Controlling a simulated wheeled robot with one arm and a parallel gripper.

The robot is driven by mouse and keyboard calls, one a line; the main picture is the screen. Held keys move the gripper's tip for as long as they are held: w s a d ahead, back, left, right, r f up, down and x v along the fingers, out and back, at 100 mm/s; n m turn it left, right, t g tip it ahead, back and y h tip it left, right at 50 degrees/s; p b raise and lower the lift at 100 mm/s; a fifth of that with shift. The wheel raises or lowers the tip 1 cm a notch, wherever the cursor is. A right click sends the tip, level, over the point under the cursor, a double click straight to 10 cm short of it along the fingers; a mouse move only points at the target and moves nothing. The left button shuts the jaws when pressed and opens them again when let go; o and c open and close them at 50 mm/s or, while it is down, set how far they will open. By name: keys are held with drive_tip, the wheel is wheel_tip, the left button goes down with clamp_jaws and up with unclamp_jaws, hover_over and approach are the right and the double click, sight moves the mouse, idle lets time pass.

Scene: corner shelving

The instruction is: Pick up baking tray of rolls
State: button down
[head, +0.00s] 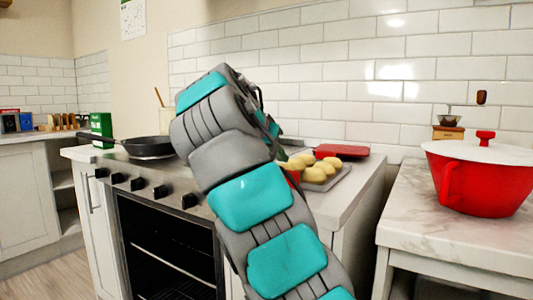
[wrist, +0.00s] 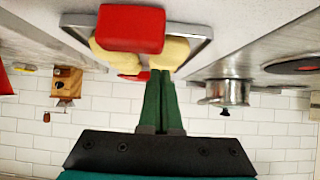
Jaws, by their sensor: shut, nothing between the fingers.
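The baking tray (head: 347,173) lies on the counter right of the stove, with several golden rolls (head: 320,171) on it. A flat red piece (head: 342,150) is at its far side, and my arm covers its left part. In the wrist view, which is upside down, the tray's grey rim (wrist: 196,48) shows with rolls (wrist: 172,54) and a red block (wrist: 131,28) in front. My gripper (wrist: 161,73) has its green fingers together and empty, with tips at the rolls in the picture. I cannot tell if they touch.
A black pan (head: 152,146) and a green box (head: 102,128) are on the left. A red pot with a white lid (head: 480,180) stands on the right counter. A steel pot (wrist: 228,92) shows in the wrist view. The tiled wall (head: 400,60) closes the back.

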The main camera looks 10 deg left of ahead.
sight(296, 161)
drive_tip(key=w, duration=0.2)
drive_tip(key=w+d+p, duration=0.1)
drive_tip(key=w, duration=0.1)
drive_tip(key=w+d+p, duration=0.1)
drive_tip(key=w, duration=0.1)
drive_tip(key=shift+w+r, duration=0.1)
drive_tip(key=shift+r, duration=0.1)
drive_tip(key=shift+w+d+f+b, duration=0.2)
drive_tip(key=shift+f+b, duration=0.1)
drive_tip(key=shift+f, duration=0.25)
drive_tip(key=shift+s+f+b, duration=0.2)
drive_tip(key=shift+f+b, duration=0.2)
drive_tip(key=shift+b, duration=0.05)
drive_tip(key=shift+f, duration=0.15)
